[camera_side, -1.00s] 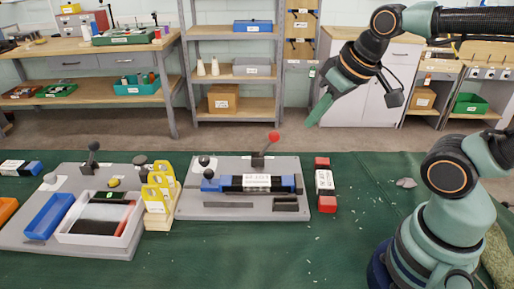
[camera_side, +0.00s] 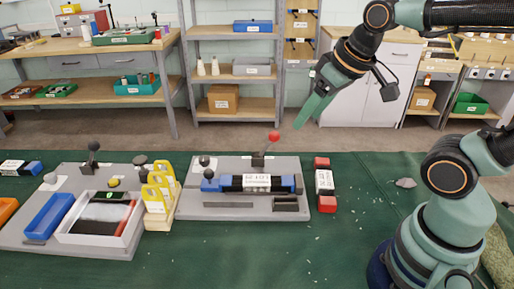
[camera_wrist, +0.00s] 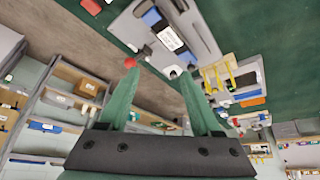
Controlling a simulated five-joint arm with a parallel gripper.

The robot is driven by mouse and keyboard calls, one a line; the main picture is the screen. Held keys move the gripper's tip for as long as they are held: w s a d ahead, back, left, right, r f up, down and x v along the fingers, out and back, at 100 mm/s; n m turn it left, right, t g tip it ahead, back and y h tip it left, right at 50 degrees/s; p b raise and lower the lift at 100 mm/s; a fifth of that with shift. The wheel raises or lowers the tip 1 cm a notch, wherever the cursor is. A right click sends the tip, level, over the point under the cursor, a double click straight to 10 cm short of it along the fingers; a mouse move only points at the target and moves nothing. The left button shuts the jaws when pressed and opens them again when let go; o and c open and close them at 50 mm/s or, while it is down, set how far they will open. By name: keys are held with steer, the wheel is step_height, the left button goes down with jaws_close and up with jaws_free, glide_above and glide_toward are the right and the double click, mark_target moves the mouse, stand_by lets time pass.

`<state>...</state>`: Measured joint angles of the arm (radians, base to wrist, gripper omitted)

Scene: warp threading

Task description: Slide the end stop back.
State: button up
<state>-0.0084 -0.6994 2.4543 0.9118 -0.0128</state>
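The grey fixture plate (camera_side: 235,213) lies on the green mat in the side view, with a black and white bar with blue ends (camera_side: 257,183) across it. A red-knobbed lever (camera_side: 273,137) stands behind the bar. My gripper (camera_side: 302,124) hangs above and behind the plate's right side, clear of it. In the wrist view my gripper (camera_wrist: 158,73) is open and empty, its green fingers apart.
Yellow guides (camera_side: 160,190) stand left of the plate, beside another grey board with a blue tray (camera_side: 49,215) and a white tray (camera_side: 133,225). A white block with red ends (camera_side: 323,181) lies right.

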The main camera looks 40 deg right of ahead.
steer(key=w+a+r+n+g, duration=0.2)
steer(key=w+a, duration=0.1)
steer(key=w, duration=0.4)
steer(key=n+g, duration=0.3)
steer(key=n, duration=0.2)
glide_toward(208, 170)
steer(key=shift+w+d, duration=0.1)
steer(key=shift+w, duration=0.1)
step_height(208, 170, down, 12)
steer(key=shift+r, duration=0.1)
jaws_close()
